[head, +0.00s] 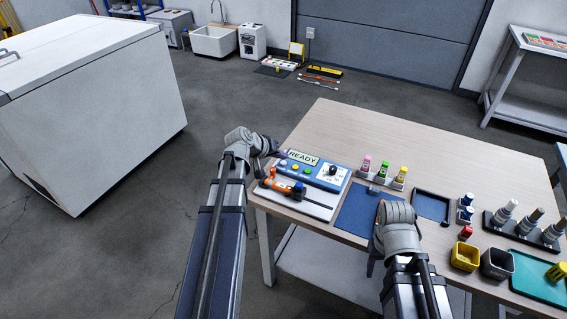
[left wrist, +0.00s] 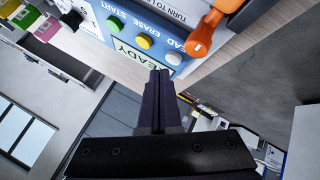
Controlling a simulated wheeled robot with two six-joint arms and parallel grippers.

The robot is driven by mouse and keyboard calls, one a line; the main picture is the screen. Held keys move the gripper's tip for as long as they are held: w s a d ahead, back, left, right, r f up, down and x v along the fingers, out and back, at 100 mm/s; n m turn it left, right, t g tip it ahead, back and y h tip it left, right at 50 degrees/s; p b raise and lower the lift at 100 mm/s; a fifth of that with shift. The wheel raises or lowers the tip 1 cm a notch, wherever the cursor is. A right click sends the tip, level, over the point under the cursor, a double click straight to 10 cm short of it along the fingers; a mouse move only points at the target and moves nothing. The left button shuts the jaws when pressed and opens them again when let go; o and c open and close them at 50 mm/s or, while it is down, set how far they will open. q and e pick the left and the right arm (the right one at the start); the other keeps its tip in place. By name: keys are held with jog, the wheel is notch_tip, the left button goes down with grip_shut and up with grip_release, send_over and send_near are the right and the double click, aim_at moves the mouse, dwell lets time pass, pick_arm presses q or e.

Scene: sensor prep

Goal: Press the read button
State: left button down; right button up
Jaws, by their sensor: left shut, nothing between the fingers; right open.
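A blue reader panel (head: 318,173) stands on the table with a READY display (head: 302,157). In the left wrist view, upside down, the panel has a white button (left wrist: 173,58) by the partly hidden READ label, a yellow button (left wrist: 144,42) by ERASE and a green button (left wrist: 115,23) by START. My left gripper (head: 278,154) is shut and empty at the panel's left end. Its fingertips (left wrist: 159,73) appear close to the display and white button; contact cannot be told. My right gripper (head: 371,264) is open, low over the table's front edge.
An orange lever (left wrist: 205,35) sticks out beside the white button. An orange device (head: 297,189) lies in front of the panel. A blue mat (head: 357,212), colored bottles (head: 383,170), yellow bin (head: 465,256) and green tray (head: 535,283) lie to the right. The table's back is clear.

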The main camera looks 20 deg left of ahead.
aim_at(282, 166)
pick_arm(q)
jog(key=shift+f, duration=0.1)
jog(key=shift+f+b, duration=0.3)
jog(key=shift+b, duration=0.15)
jog(key=shift+f+b, duration=0.4)
jog(key=shift+f, duration=0.05)
dwell(0.7)
jog(key=shift+r, duration=0.15)
jog(key=shift+r+p, duration=0.7)
jog(key=shift+p, duration=0.15)
jog(key=shift+r, duration=0.15)
notch_tip(282, 166, up, 5)
jog(key=p, duration=0.5)
